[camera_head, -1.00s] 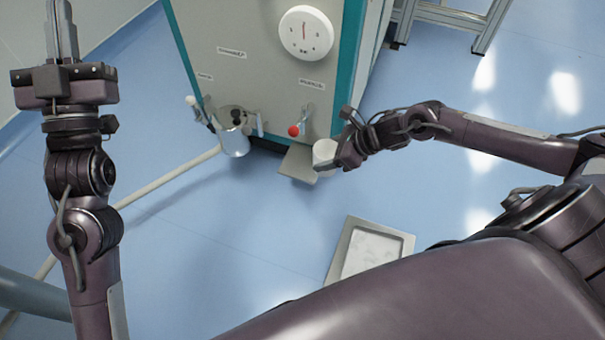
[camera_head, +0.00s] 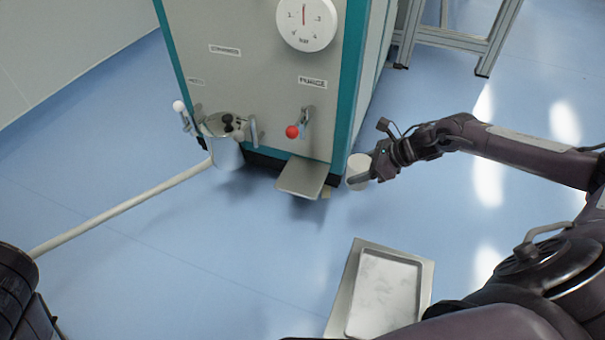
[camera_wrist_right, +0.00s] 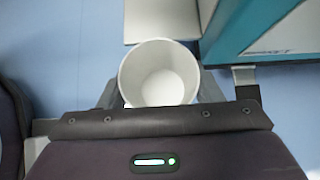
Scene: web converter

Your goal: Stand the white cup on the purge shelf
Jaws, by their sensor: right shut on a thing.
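The white cup (camera_head: 358,167) is held upright in my right gripper (camera_head: 364,177), which is shut on it. In the right wrist view, the open, empty-looking cup (camera_wrist_right: 159,75) sits between the fingers (camera_wrist_right: 157,97). The purge shelf (camera_head: 302,177) is a small bare metal plate under the PURGE label and the red-knobbed valve. The cup is to the right of the shelf, with a gap between them in the head view. A pale plate that looks like the shelf (camera_wrist_right: 160,22) shows just beyond the cup in the wrist view. My left gripper is out of view.
The grey machine cabinet (camera_head: 250,75) with teal edges rises behind the shelf. A metal pot (camera_head: 226,152) hangs left of the red knob (camera_head: 292,131). A metal tray (camera_head: 427,300) is at the lower right. A pale pipe (camera_head: 120,208) crosses the floor. Open blue floor lies around.

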